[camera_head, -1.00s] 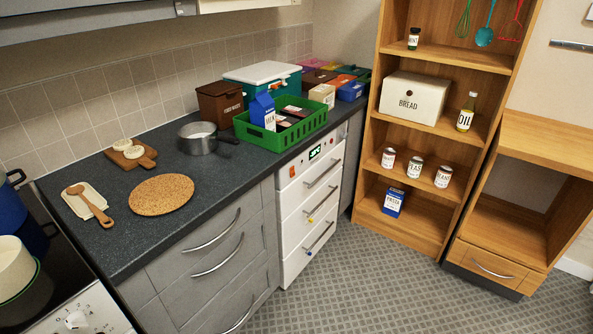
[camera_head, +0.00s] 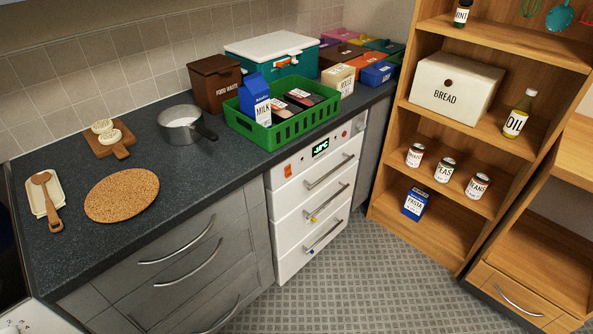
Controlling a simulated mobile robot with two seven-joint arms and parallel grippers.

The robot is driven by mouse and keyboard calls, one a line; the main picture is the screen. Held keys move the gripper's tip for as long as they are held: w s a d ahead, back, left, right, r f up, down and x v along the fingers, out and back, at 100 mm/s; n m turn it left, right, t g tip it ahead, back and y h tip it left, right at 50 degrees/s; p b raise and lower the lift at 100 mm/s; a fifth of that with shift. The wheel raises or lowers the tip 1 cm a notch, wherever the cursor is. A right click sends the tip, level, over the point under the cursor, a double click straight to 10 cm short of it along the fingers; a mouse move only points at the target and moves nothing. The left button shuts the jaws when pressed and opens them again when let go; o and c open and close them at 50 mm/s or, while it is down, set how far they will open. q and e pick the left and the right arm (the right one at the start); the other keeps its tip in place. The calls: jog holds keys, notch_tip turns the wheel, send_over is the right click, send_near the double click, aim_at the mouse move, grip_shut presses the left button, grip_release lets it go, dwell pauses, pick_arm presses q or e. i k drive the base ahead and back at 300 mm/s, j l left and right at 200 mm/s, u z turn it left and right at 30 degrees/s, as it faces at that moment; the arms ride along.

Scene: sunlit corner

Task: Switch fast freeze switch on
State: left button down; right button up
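A white freezer (camera_head: 314,196) with several drawers stands under the worktop. Its top panel holds a lit display (camera_head: 320,148) that appears to read -18°C. An orange-red switch (camera_head: 288,170) sits on the panel left of the display. A small round control (camera_head: 344,133) and a red spot (camera_head: 360,126) are to the right of it. The labels are too small to read, so I cannot tell the switch's position. Neither of my grippers is in view.
A green basket (camera_head: 290,131) with a milk carton (camera_head: 254,98) stands on the worktop above the freezer. A saucepan (camera_head: 181,130) and cork mat (camera_head: 122,194) lie left. A wooden shelf (camera_head: 425,229) stands right. The floor (camera_head: 350,290) in front is clear.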

aim_at(288, 169)
jog(key=i+l+u, duration=0.1)
jog(key=i+l, duration=0.15)
jog(key=i+l+u, duration=0.1)
jog(key=i+l, duration=0.15)
jog(key=l, duration=0.2)
jog(key=i+l, duration=0.2)
jog(key=l, duration=0.15)
jog(key=i+l+u, duration=0.15)
jog(key=l, duration=0.25)
jog(key=i, duration=0.05)
